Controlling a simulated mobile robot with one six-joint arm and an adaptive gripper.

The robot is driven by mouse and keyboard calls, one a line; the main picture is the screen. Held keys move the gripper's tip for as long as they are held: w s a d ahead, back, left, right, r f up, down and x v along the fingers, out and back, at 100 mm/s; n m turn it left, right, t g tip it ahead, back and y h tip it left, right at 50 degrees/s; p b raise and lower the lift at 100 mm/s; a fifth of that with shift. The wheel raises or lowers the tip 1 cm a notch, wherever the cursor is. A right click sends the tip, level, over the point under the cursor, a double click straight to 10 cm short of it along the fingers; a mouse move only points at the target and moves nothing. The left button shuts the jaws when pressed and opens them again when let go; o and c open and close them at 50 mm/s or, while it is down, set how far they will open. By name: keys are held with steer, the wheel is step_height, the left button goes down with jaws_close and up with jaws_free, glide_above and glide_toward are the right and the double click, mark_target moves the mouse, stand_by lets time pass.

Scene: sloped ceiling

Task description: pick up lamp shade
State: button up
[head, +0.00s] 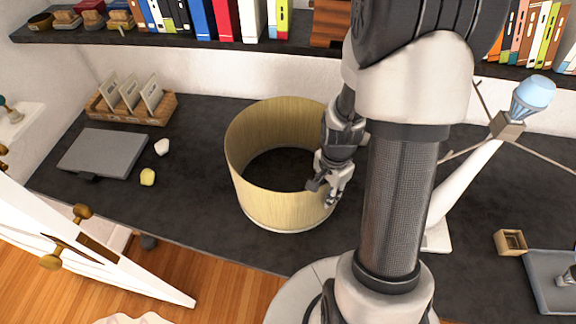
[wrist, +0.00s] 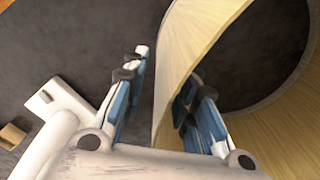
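The lamp shade (head: 275,204) is a large, pale yellow-tan open cylinder standing upright on the dark counter. My gripper (head: 325,188) is at its right rim in the head view. In the wrist view the shade's wall (wrist: 205,38) runs between the two fingers of my gripper (wrist: 165,72). One finger is outside the wall and the other is inside. The fingers are apart, with a gap visible between the outer finger and the wall. My arm hides part of the shade's right side in the head view.
A white lamp stand (head: 465,180) with a blue bulb (head: 533,95) stands right of the shade. A small wooden box (head: 510,242) and a grey tray (head: 550,275) lie farther right. A closed laptop (head: 103,152) and a wooden rack (head: 130,103) are left. A bookshelf (head: 150,39) overhangs the back.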

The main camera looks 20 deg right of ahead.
steer(key=shift+f, duration=0.3)
steer(key=shift+c, duration=0.4)
steer(key=shift+r, duration=0.1)
jaws_close()
